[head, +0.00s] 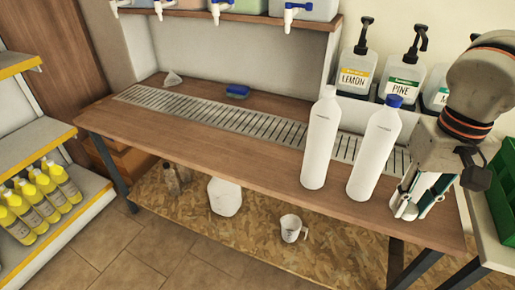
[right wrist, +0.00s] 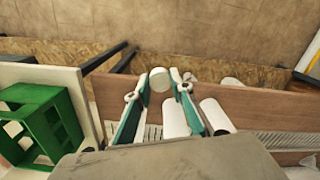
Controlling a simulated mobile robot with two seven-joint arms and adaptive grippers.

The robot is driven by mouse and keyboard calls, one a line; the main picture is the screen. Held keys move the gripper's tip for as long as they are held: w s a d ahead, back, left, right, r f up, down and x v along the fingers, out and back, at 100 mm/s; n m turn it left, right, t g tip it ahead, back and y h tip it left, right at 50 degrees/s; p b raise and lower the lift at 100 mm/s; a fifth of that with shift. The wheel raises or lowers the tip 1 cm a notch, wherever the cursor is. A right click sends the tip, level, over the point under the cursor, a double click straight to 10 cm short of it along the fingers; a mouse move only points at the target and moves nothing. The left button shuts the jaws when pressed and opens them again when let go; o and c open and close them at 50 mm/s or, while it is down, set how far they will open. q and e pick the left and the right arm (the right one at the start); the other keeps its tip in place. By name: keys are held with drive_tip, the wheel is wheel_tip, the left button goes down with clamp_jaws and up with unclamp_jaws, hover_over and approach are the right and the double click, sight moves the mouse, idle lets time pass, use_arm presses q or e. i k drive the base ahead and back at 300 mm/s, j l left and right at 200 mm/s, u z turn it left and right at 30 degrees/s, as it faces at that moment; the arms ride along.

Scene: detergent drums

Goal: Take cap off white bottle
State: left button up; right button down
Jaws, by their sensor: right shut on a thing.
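Two tall white bottles stand upright on the wooden bench in the head view. One white bottle (head: 320,145) has a narrow white top; I cannot tell if that is a cap or a bare neck. The other bottle (head: 373,155) wears a blue cap (head: 394,101). My right gripper (head: 413,203) is low over the bench, right of the blue-capped bottle and apart from it. In the right wrist view its teal fingers (right wrist: 159,95) are shut on a small white round thing (right wrist: 160,79), perhaps a cap. Both bottles appear beside it there. My left gripper is not in view.
Pump bottles labelled lemon (head: 355,75) and pine (head: 402,82) stand behind. A green crate (head: 504,195) is at the right. A jug (head: 224,197) and mug (head: 291,228) sit on the lower shelf. The bench's left is mostly clear.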

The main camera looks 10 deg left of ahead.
sight(326, 114)
drive_tip(key=i+j, duration=0.15)
drive_tip(key=j, duration=0.2)
drive_tip(key=i+j, duration=0.2)
drive_tip(key=j, duration=0.2)
drive_tip(key=i+j, duration=0.15)
drive_tip(key=j, duration=0.2)
drive_tip(key=i+j, duration=0.15)
drive_tip(key=j, duration=0.25)
drive_tip(key=i+j, duration=0.2)
drive_tip(key=j, duration=0.15)
drive_tip(key=z, duration=0.05)
